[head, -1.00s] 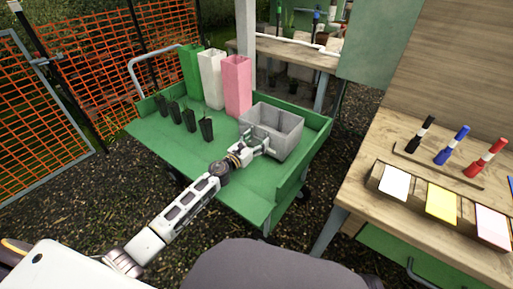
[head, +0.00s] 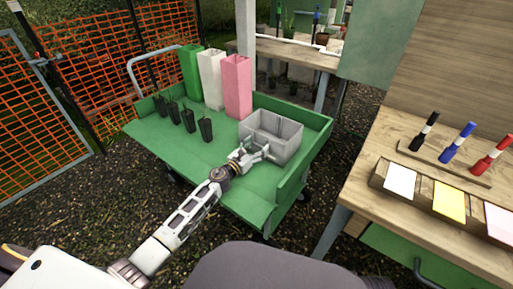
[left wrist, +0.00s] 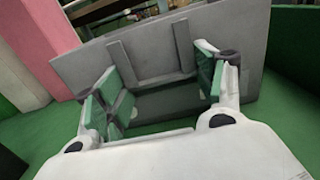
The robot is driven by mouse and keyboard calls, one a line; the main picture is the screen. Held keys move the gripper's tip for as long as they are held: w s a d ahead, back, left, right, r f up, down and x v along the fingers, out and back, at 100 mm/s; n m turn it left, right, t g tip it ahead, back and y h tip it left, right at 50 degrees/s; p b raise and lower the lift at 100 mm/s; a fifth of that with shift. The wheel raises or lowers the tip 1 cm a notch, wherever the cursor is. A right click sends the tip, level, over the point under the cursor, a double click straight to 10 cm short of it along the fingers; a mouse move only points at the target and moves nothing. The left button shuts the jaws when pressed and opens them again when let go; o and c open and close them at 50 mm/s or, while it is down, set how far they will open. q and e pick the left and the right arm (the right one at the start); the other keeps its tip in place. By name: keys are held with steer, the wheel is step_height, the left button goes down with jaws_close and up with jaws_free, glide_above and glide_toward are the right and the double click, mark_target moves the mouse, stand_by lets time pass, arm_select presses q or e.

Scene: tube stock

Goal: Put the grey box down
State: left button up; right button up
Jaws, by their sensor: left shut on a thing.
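The grey box (head: 286,152) is open-topped and sits upright at the right end of the green cart (head: 160,150), just inside its raised edge. It looks to be at the deck or very close above it; I cannot tell if its underside touches. My left gripper (head: 253,153) is shut on the near side of the box. In the left wrist view, the grey box (left wrist: 150,52) fills the space between and beyond the green-padded fingers of the left gripper (left wrist: 160,82). My right gripper is not in view.
Green (head: 189,72), white (head: 210,80) and pink (head: 238,87) tall containers stand at the cart's back. A wooden table (head: 375,215) with markers and coloured cards is at right. The cart's near deck is clear.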

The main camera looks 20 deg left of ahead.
arm_select(q)
steer(key=o, duration=1.2)
steer(key=shift+c, duration=0.2)
steer(key=shift+v, duration=5.95)
